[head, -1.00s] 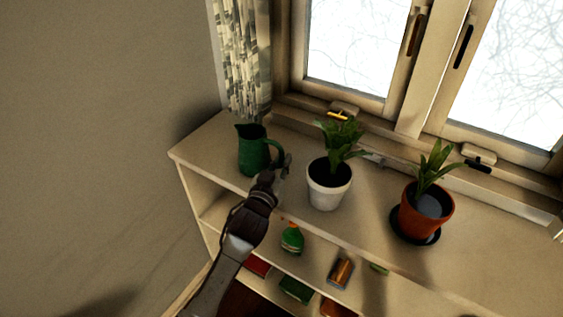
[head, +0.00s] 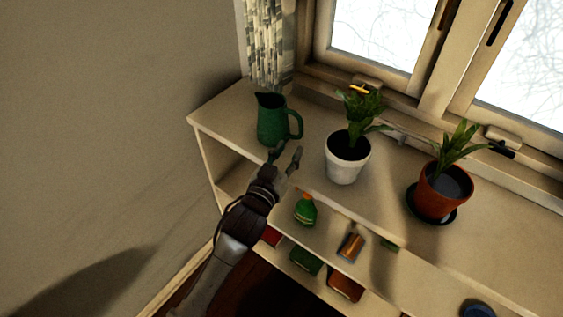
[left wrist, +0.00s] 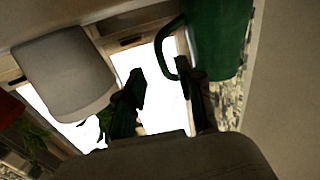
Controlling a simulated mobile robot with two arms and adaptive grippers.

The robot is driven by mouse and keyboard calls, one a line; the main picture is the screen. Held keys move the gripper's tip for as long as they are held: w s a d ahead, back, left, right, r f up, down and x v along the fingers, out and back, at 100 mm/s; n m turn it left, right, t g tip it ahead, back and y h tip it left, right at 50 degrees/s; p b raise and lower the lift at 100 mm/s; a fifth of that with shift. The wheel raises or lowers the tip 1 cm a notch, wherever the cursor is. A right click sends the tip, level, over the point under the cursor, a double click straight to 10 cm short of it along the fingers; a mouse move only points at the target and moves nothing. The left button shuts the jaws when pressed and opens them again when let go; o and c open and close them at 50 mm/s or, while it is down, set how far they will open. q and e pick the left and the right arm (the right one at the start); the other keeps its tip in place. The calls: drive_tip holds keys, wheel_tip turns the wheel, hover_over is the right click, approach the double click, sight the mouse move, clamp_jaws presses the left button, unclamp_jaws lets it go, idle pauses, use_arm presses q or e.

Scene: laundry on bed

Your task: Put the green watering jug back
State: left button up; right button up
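The green watering jug (head: 272,120) stands upright on the left end of the shelf top, its handle facing right. My left gripper (head: 287,154) is just in front of the jug, its fingers spread apart with nothing between them. In the left wrist view the jug (left wrist: 218,40) is at the upper right, with its handle close beside one finger of the open gripper (left wrist: 165,95). A small gap shows between the gripper and the jug in the head view. My right gripper is not in view.
A white pot (head: 347,165) with a plant stands right of the jug, and a terracotta pot (head: 442,192) on a dark saucer further right. The shelf unit (head: 215,112) stands below the window.

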use_arm(q)
drive_tip(key=s+a+f+g+y, duration=0.2)
drive_tip(key=s+a+f, duration=0.3)
drive_tip(key=f, duration=0.7)
drive_tip(key=s+a+f+n+g+y, duration=0.1)
drive_tip(key=s+a+f+g, duration=0.3)
drive_tip(key=f, duration=0.7)
drive_tip(key=s+a+f+g+y, duration=0.15)
drive_tip(key=s+a+f, duration=0.4)
drive_tip(key=f, duration=0.65)
drive_tip(key=s+a+f+g+y, duration=0.1)
drive_tip(key=s+a+f+g, duration=0.1)
drive_tip(key=s+f, duration=0.4)
drive_tip(key=s+a+f+g+y, duration=0.1)
drive_tip(key=s+a+f+g, duration=0.2)
drive_tip(key=s, duration=1.3)
drive_tip(key=s+a+f+g+y, duration=0.1)
drive_tip(key=s+a+f+g, duration=0.2)
drive_tip(key=s+f, duration=0.8)
drive_tip(key=shift+s+a+f+n, duration=0.25)
drive_tip(key=shift+s+a+n, duration=0.25)
drive_tip(key=shift+a, duration=0.65)
